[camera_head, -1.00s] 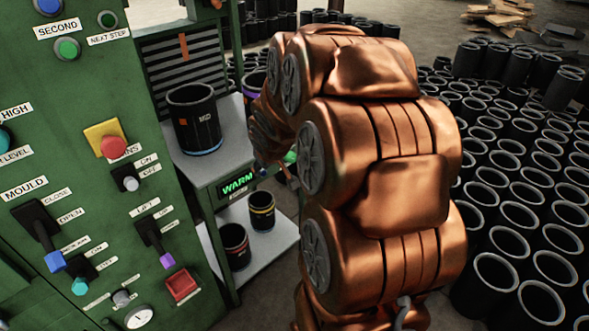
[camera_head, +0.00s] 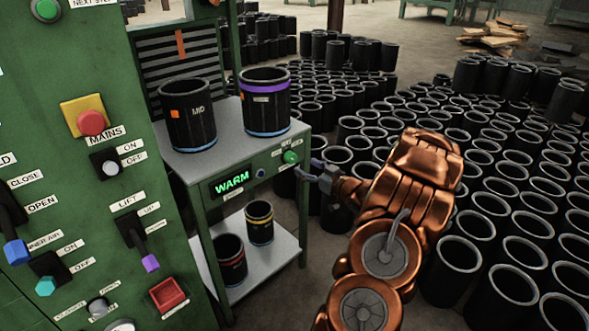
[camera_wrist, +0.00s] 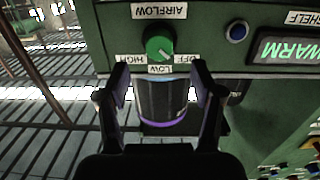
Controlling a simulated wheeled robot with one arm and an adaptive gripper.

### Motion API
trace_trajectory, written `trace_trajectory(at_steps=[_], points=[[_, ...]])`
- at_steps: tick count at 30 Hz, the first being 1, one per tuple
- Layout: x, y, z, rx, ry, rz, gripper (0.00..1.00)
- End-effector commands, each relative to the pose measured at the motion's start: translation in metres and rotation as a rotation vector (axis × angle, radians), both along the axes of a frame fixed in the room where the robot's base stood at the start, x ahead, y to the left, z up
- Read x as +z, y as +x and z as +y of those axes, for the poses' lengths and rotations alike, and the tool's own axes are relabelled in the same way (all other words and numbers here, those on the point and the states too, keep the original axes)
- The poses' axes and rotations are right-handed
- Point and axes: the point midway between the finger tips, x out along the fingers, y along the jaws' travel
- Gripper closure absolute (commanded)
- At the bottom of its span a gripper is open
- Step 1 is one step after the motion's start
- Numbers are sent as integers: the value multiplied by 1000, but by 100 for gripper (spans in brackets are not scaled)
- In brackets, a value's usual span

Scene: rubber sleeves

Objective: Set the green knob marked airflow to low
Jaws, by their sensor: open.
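The green airflow knob (camera_head: 290,157) is on the front of the grey-topped stand, right of the lit WARM display (camera_head: 232,183). In the wrist view, which is upside down, the knob (camera_wrist: 158,47) is seen close up, with labels HIGH, LOW and OFF around it. Its pointer looks turned toward the OFF side, but I cannot be sure. My gripper (camera_head: 315,172) is just in front of the knob, to its right in the head view. In the wrist view my gripper (camera_wrist: 162,84) is open and empty, its fingers apart from the knob.
A purple-banded sleeve (camera_head: 265,112) and a MID sleeve (camera_head: 188,128) stand on the stand's top. A blue button (camera_wrist: 237,32) sits beside the knob. Two sleeves stand on the lower shelf (camera_head: 268,268). The green control panel is at left; many black sleeves crowd the floor at right.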

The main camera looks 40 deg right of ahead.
Motion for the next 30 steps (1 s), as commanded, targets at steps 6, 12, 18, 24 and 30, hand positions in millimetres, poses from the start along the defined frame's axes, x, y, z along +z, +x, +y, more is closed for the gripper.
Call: trace_trajectory(at_steps=[6,12,18,24,30], points=[[-6,-10,-3,18,22,-59,34],[-5,5,-2,21,22,-61,34],[-7,30,-2,20,21,-57,34],[-6,52,-3,19,20,-58,34],[-5,64,-3,19,21,-59,34]])
